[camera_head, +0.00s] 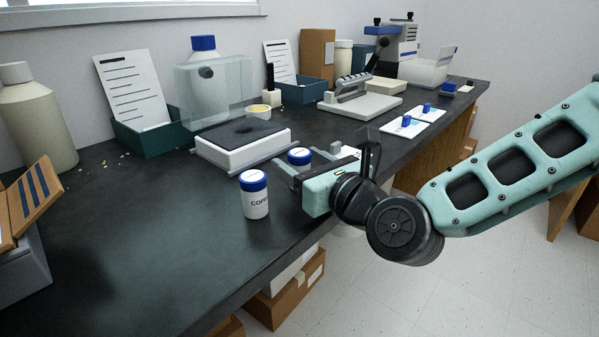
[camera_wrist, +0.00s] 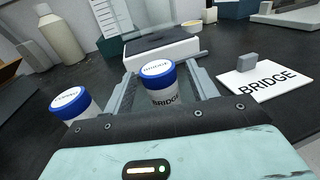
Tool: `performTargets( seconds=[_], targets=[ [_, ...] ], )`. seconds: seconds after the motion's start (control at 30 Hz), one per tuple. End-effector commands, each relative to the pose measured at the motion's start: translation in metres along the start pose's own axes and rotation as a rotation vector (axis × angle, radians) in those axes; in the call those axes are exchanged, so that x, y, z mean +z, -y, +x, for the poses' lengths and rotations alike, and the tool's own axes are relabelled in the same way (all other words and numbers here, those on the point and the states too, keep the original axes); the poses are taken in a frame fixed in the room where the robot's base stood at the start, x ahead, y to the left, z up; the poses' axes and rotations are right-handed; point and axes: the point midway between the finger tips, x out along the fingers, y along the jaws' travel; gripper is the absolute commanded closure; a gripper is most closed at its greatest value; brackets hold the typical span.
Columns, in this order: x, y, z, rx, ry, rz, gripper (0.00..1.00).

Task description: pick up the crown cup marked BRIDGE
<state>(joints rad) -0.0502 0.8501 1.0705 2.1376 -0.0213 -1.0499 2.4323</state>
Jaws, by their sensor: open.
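The crown cup marked BRIDGE (camera_wrist: 162,92) is white with a blue lid, and its label shows in the wrist view. It stands upright on the bench between the two fingers of my gripper (camera_wrist: 160,80). My gripper is open, with a finger on each side of the cup; I cannot tell whether either finger touches it. In the head view only the blue lid and a little of this cup (camera_head: 299,156) show, as my gripper (camera_head: 303,163) hides the rest.
A similar white cup with a blue lid (camera_head: 254,195), its label starting "COP", stands left of my gripper. It also shows in the wrist view (camera_wrist: 75,105). A white scale (camera_head: 240,147) stands just behind. A BRIDGE card (camera_wrist: 265,80) lies to the right.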

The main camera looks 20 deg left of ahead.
Motion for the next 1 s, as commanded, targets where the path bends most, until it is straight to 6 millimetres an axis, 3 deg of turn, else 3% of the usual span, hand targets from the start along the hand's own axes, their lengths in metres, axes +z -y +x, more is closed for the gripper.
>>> performTargets(
  seconds=[0.3, 0.5, 0.8, 1.0],
  targets=[
    [0.001, 0.000, 0.008, 0.000, 0.000, 0.000, 0.42],
    [0.001, 0.000, 0.008, 0.000, 0.000, 0.000, 0.89],
    [0.003, 0.000, 0.007, 0.000, 0.001, 0.000, 0.89],
    [0.034, 0.001, 0.007, -0.001, 0.004, -0.001, 0.89]
  ],
)
